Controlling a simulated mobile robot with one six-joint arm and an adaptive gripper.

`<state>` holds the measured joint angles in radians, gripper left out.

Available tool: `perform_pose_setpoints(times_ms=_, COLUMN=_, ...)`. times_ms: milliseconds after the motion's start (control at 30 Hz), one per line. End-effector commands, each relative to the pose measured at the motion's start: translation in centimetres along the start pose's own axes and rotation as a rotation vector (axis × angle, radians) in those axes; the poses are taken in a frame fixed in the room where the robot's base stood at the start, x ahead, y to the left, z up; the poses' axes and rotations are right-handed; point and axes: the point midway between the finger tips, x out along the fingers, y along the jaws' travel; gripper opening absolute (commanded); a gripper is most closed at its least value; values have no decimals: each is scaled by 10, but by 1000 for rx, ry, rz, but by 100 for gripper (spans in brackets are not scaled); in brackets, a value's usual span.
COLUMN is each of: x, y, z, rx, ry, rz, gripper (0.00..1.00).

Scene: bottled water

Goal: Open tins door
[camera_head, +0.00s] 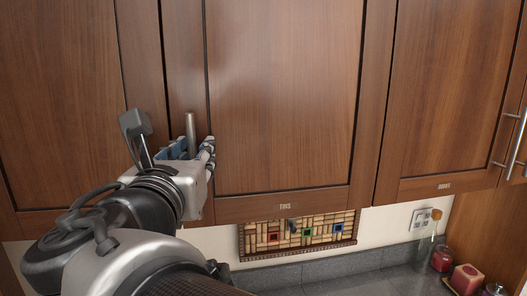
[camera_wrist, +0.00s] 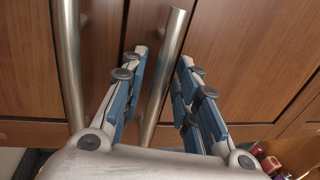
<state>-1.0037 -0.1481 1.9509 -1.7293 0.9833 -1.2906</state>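The tins door (camera_head: 283,100) is a brown wooden cabinet door with a small label reading "TINS" at its lower edge, and it looks closed. Its upright metal bar handle (camera_head: 191,127) is at the door's left side, partly hidden by my gripper (camera_head: 191,148). In the wrist view the handle (camera_wrist: 165,75) runs between the two blue-padded fingers of my gripper (camera_wrist: 163,57). The fingers are open, one on each side of the bar, with visible gaps. I see no firm contact with the bar.
A second bar handle (camera_wrist: 70,65) stands close outside the left finger, by the neighbouring left door (camera_head: 62,100). Another closed cabinet door (camera_head: 450,90) is at right. Below are a mosaic panel (camera_head: 300,236), a grey counter (camera_head: 375,283) and red jars (camera_head: 466,279).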

Motion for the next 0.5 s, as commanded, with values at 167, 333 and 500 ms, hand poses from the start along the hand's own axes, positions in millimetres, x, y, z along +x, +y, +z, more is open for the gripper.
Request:
perform_pose_setpoints(times_ms=167, x=0, y=0, z=0, rx=0, ry=0, rz=0, gripper=14)
perform_pose_setpoints(times_ms=333, x=0, y=0, z=0, rx=0, ry=0, rz=0, gripper=2)
perform_pose_setpoints(times_ms=500, x=0, y=0, z=0, rx=0, ry=0, rz=0, gripper=0)
